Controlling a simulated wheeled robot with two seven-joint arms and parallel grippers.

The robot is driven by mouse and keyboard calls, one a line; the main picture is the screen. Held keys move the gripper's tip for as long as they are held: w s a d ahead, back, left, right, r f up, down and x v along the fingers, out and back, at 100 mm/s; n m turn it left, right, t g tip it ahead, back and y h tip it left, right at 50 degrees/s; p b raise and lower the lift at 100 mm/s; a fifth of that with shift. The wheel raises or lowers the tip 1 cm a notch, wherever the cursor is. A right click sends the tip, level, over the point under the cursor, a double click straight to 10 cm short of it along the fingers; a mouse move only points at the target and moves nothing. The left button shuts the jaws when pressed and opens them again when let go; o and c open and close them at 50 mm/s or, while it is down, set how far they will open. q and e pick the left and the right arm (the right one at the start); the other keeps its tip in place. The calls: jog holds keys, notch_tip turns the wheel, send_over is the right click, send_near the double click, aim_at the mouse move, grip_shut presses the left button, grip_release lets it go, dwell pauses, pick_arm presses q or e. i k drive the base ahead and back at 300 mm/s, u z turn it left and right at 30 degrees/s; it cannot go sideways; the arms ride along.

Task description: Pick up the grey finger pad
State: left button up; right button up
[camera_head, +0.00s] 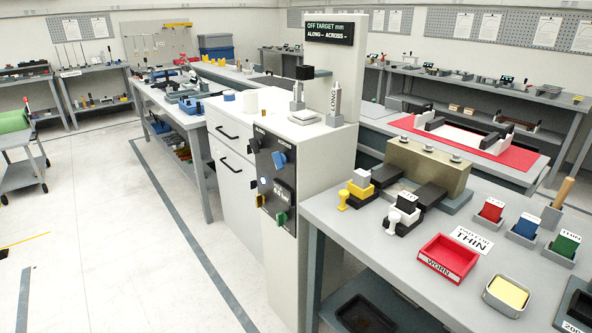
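I cannot tell for certain which thing is the grey finger pad. A small light grey block (361,177) sits on top of a yellow fixture (358,193) on the right-hand bench, and it is the closest match. Beside it, a white fixture (398,219) holds a dark block with a pale labelled top (407,202). Red (492,211), blue (526,226) and green (565,244) pieces with white labelled tops stand in grey holders further right. Neither of my grippers is in view.
The right-hand bench (342,228) also bears a red tray marked WORN (447,257), a sign reading THIN (471,239), a tin with yellow contents (506,294) and a tan block (428,168). A white cabinet with a control panel (273,180) stands left of it.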

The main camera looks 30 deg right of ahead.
aim_at(361, 179)
jog(key=z, duration=0.1)
jog(key=i, duration=0.9)
jog(key=z, duration=0.6)
